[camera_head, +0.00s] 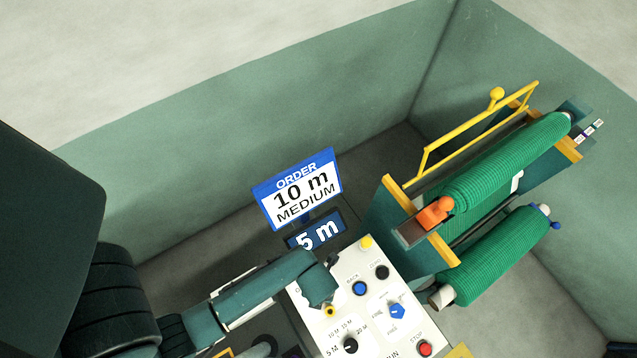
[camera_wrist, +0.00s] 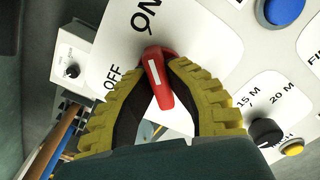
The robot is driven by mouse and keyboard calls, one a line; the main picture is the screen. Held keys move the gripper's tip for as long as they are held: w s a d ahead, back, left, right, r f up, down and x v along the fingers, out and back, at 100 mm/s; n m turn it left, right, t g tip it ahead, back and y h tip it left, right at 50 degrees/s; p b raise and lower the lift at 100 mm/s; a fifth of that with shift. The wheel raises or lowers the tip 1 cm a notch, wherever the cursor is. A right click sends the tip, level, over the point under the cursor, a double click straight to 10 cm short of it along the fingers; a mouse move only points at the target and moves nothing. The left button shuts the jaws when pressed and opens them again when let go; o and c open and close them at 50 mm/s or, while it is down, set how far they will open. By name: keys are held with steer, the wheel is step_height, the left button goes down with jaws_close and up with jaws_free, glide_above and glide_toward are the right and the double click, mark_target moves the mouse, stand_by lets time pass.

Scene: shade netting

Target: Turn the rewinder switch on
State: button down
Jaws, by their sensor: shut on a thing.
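The rewinder switch is a red handle with a white mark (camera_wrist: 155,72) on the white control panel (camera_head: 378,262). In the wrist view, the word ON is above the handle's upper end and OFF is to its left. My gripper (camera_wrist: 162,82) has its ribbed yellow fingers on both sides of the handle, shut on it. In the head view my gripper (camera_head: 318,283) is over the panel's left part and hides the switch.
The panel also has a blue button (camera_head: 359,288), a blue selector (camera_head: 397,311), a black length knob (camera_head: 350,345) and a red stop button (camera_head: 425,348). Green net rolls (camera_head: 510,165) stand at the right. An order sign (camera_head: 298,188) reads 10 m MEDIUM; a display (camera_head: 317,231) reads 5 m.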

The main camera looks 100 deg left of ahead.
steer(key=shift+d+f, duration=0.1)
stand_by(0.3)
steer(key=c, duration=1)
jaws_free()
steer(key=shift+c, duration=0.2)
step_height(320, 180, up, 12)
